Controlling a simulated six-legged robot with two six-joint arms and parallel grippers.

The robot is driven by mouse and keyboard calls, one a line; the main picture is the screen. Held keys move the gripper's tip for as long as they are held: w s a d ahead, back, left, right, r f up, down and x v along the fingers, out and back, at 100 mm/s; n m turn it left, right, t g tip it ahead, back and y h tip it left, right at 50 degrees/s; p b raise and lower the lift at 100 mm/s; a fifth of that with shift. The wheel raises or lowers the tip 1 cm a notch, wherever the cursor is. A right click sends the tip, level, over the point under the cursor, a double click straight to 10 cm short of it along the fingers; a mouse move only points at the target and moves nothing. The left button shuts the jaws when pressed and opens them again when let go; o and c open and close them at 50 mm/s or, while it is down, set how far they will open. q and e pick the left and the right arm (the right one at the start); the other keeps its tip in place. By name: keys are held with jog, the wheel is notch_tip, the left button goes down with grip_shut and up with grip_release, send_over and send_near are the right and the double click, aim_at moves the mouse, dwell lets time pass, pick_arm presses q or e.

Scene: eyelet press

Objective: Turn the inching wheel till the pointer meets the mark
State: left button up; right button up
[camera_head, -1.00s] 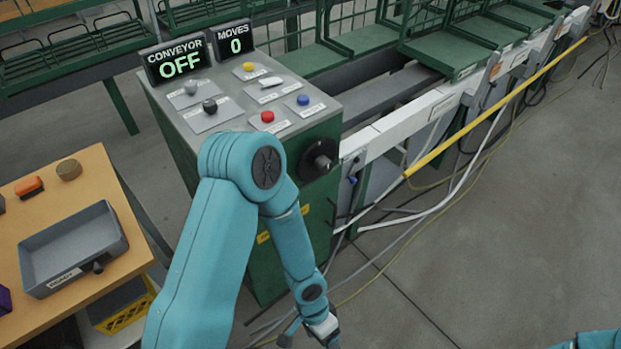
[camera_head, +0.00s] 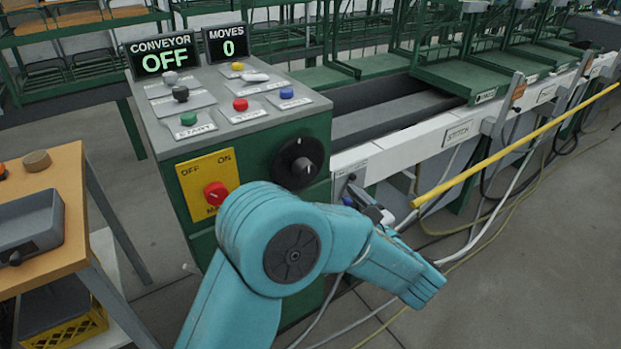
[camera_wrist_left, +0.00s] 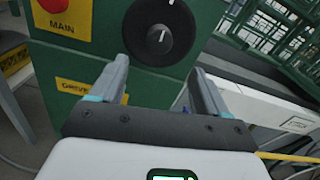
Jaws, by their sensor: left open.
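A black round wheel (camera_head: 298,163) with a white line on its hub is on the front of the green control cabinet. It also shows in the left wrist view (camera_wrist_left: 161,31), ahead of the fingers, with the line near upright. I cannot make out a separate mark for it to meet. My left gripper (camera_head: 372,206) is to the right of and below the wheel in the head view, partly hidden by my arm. In the left wrist view its two fingers (camera_wrist_left: 160,80) are apart, with nothing between them. My right gripper is not in view.
A red MAIN switch (camera_head: 216,193) on a yellow plate is left of the wheel. The cabinet top (camera_head: 208,112) carries several buttons and levers; displays read CONVEYOR OFF and MOVES 0. A yellow rail (camera_head: 515,145) and cables run at the right. A wooden table (camera_head: 62,170) stands left.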

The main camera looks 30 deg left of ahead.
aim_at(308, 173)
pick_arm(q)
jog(key=b+x, duration=0.1)
jog(key=x, duration=1.1)
jog(key=shift+s+a, duration=0.1)
jog(key=shift+a, duration=0.05)
